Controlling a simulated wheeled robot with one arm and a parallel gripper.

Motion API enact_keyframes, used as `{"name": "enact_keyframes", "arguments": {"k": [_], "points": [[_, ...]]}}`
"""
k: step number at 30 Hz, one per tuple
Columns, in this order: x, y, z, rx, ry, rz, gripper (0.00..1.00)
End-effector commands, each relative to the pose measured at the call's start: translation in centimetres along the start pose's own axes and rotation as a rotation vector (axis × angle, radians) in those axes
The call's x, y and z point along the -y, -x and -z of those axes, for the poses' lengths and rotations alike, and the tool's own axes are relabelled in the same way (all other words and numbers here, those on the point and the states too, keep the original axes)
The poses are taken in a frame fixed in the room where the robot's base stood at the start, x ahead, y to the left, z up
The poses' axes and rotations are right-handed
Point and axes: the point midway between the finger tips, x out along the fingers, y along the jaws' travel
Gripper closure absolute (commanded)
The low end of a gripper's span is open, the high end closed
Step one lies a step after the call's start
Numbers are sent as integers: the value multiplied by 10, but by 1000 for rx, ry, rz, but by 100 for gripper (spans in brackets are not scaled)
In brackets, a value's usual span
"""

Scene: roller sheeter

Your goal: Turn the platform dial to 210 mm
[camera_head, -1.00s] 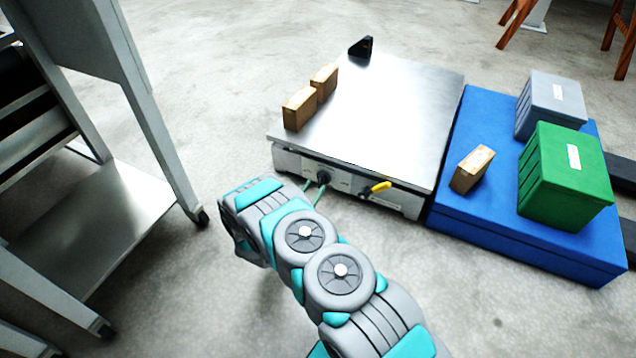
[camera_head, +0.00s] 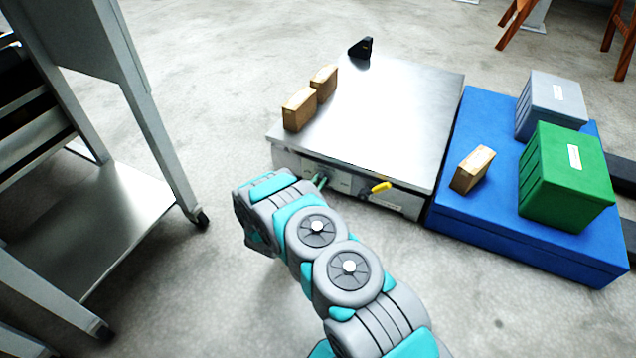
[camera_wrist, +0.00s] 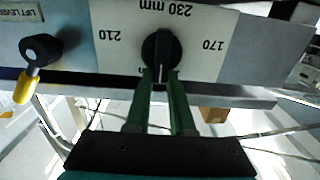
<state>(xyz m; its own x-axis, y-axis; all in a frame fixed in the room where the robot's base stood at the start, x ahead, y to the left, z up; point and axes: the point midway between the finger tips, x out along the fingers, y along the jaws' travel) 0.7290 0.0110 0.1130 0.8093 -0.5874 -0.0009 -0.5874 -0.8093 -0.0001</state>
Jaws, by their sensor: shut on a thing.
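The platform dial (camera_wrist: 161,48) is a black round knob with a raised grip bar on a pale plate on the machine's front. In the wrist view its bar stands upright in the picture, with a light mark at the lower end. The plate reads 210 at left, 230 mm at top and 170 at right; the bottom label is mostly hidden by the fingers. My gripper (camera_wrist: 160,76) is shut on the lower part of the dial's bar, a green finger on each side. In the head view my arm hides the dial; green fingers (camera_head: 319,182) show at the front panel.
A yellow-tipped lever (camera_wrist: 27,78) sits left of the dial in the wrist view; it also shows in the head view (camera_head: 381,187). A blue platform (camera_head: 480,225) with bins is at right, a metal rack (camera_head: 110,215) at left.

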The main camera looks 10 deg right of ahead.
Motion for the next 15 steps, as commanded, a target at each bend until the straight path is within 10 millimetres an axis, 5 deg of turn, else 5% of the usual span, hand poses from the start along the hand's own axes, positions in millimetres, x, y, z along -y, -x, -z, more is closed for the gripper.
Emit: {"name": "enact_keyframes", "arguments": {"k": [15], "points": [[0,0,0,0,-2,-1,100]]}}
